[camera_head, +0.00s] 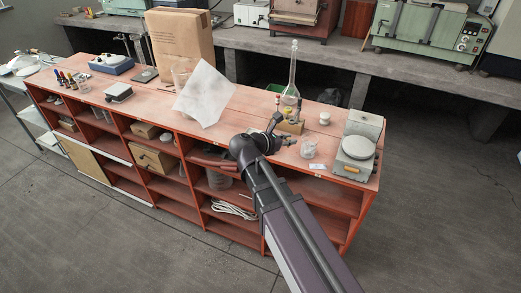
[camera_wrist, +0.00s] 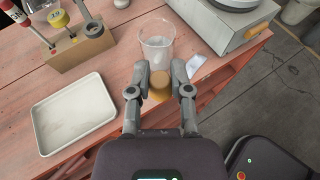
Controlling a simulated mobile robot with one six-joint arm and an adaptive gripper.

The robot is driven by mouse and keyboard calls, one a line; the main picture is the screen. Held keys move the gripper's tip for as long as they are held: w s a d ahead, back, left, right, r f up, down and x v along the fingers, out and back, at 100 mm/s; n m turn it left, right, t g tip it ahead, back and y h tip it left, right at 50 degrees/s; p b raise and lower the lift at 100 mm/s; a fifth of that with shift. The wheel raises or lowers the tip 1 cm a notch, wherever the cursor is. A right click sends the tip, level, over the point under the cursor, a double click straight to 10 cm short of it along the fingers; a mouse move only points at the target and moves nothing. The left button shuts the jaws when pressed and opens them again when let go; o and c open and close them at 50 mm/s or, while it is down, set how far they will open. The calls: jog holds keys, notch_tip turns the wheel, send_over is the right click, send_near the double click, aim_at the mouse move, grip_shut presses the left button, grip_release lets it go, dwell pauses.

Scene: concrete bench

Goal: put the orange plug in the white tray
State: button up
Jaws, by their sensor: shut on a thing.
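The orange plug (camera_wrist: 160,84) is a short, brownish-orange cylinder in the wrist view. My gripper (camera_wrist: 160,72) has one finger on each side of it and is shut on it. I cannot tell whether the plug touches the bench or is just above it. The white tray (camera_wrist: 74,113) is shallow and rectangular, lies on the bench to the left of my gripper, and its inside looks empty. In the head view my gripper (camera_head: 284,141) is over the right part of the bench. The plug and tray cannot be made out there, with my arm in front.
A clear glass beaker (camera_wrist: 157,42) stands just beyond the plug. A grey scale-like device (camera_wrist: 222,22) is at upper right, with a small white card (camera_wrist: 197,66) nearby. The bench's front edge runs close by.

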jog(key=s+a+f+n+t+y+b, duration=0.1)
jog(key=a+f+b, duration=0.2)
jog(key=a+f, duration=0.1)
jog(key=shift+s+a+f+n+b, duration=0.15)
jog(key=shift+s+f+n+b, duration=0.2)
jog(key=shift+f, duration=0.1)
jog(key=shift+w, duration=0.15)
jog(key=w+a, duration=0.1)
jog(key=w, duration=0.3)
jog(key=w+a+f+b, duration=0.1)
jog(key=w+a, duration=0.1)
jog(key=w, duration=0.3)
jog(key=w+a, duration=0.2)
jog(key=w, duration=0.2)
jog(key=shift+w+a+f, duration=0.15)
jog(key=shift+w+a, duration=0.1)
jog(key=shift+w+a, duration=0.25)
jog(key=shift+w, duration=0.35)
notch_tip(320, 180, down, 4)
jog(key=b, duration=0.4)
